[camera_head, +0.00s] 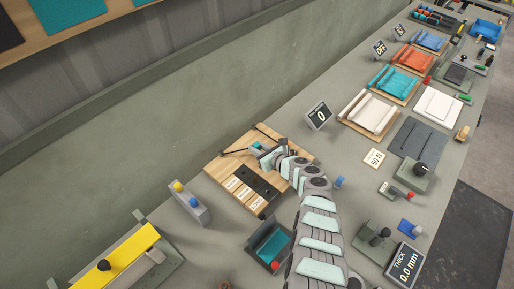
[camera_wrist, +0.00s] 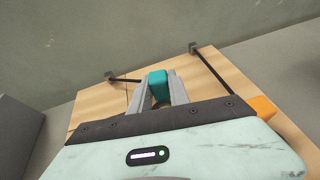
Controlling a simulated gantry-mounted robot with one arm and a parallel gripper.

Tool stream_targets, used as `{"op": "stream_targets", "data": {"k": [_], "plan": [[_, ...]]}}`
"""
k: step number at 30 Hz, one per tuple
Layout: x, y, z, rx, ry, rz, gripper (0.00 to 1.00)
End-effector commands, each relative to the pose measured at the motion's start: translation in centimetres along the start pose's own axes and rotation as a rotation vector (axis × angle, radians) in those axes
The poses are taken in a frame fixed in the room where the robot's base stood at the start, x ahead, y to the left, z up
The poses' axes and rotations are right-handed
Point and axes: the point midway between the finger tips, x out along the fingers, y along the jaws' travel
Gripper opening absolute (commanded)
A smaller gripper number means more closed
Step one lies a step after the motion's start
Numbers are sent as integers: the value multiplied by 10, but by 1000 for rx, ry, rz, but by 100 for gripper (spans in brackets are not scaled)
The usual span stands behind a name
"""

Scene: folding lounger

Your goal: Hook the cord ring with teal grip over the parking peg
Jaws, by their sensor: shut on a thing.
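The teal grip of the cord ring (camera_wrist: 157,82) is between the two grey fingers of my gripper (camera_wrist: 159,94) in the wrist view. In the head view my gripper (camera_head: 263,150) is over the wooden board (camera_head: 220,172), with a bit of teal at its tip. Dark cords (camera_wrist: 212,73) run from the grip area to small posts at the board's far edge. The ring itself is mostly hidden by the fingers. I cannot make out the parking peg for certain; a dark block with labels (camera_head: 252,185) lies on the board's near left part.
A grey block with blue and yellow knobs (camera_head: 190,202) stands left of the board. A teal-lined tray (camera_head: 268,243) with a red ball lies in front. A display reading 0 (camera_head: 319,115) stands behind right. Coloured folded pads (camera_head: 396,83) line the bench further right.

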Motion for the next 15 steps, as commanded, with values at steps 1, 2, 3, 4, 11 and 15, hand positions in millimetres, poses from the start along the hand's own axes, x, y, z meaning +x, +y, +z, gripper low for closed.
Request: {"op": "stream_targets", "data": {"k": [1, 2, 3, 4, 11, 15], "plan": [[1, -1, -4, 0, 0, -2, 0], [2, -1, -5, 0, 0, -2, 0], [2, -1, -6, 0, 0, -2, 0], [3, -1, -8, 0, 0, -2, 0], [6, -1, -16, 0, 0, -2, 0], [8, -1, -20, 0, 0, -2, 0]]}}
